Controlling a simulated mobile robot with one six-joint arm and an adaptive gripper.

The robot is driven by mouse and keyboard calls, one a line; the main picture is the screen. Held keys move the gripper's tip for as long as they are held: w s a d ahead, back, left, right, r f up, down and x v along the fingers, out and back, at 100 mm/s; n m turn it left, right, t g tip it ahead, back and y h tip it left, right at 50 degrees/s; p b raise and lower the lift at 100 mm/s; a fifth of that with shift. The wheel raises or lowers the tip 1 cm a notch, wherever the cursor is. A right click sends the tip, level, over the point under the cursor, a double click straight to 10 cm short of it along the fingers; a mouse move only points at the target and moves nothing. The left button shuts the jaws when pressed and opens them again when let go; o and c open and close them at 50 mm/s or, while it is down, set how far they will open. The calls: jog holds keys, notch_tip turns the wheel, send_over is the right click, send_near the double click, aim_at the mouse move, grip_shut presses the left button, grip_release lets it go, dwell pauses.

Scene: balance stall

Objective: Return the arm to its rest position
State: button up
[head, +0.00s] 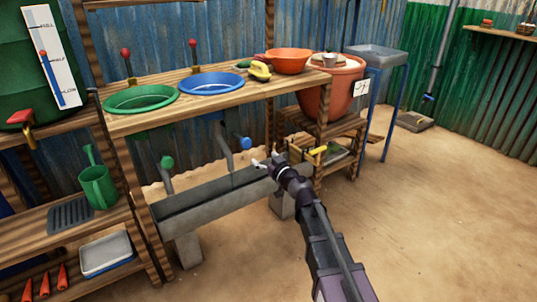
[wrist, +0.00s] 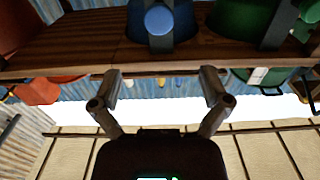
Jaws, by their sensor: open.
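My gripper (head: 265,157) is held out in front of the wooden stand, near the right end of the grey trough. Its fingers are spread with nothing between them. In the wrist view my gripper (wrist: 160,85) also shows open and empty, with the two fingers well apart. The blue tap knob (head: 245,143) is to the left of the gripper in the head view and apart from it. In the wrist view the blue knob (wrist: 159,19) shows beyond the fingers.
The wooden counter (head: 190,101) holds a green basin (head: 140,98), a blue basin (head: 210,84) and an orange bowl (head: 289,61). The trough (head: 215,196) runs below. A green watering can (head: 97,187) stands at the left. Open sandy floor (head: 440,210) lies to the right.

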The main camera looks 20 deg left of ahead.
jog(key=shift+d, duration=0.1)
jog(key=s+d+f+m+g+h+p, duration=0.4)
jog(key=s+d, duration=0.3)
jog(key=d, duration=0.6)
jog(key=s+d+f+m+g+h+p, duration=0.1)
jog(key=s+d+f+m+g+h, duration=0.45)
jog(key=d, duration=0.75)
jog(key=s+d+f+m+g+h+p, duration=0.1)
jog(key=s+d+f+g+h+p, duration=0.2)
jog(key=s+d, duration=0.8)
jog(key=w+d+r+p, duration=0.1)
jog(key=r+p, duration=1.7)
jog(key=r, duration=0.1)
jog(key=w+d+r+h+p, duration=0.1)
jog(key=w+r+p, duration=0.1)
jog(key=r+p, duration=1.7)
jog(key=shift+w+d+r+t, duration=0.15)
jog(key=shift+d+r+t, duration=0.1)
jog(key=shift+r+t, duration=0.2)
jog(key=shift+n, duration=0.25)
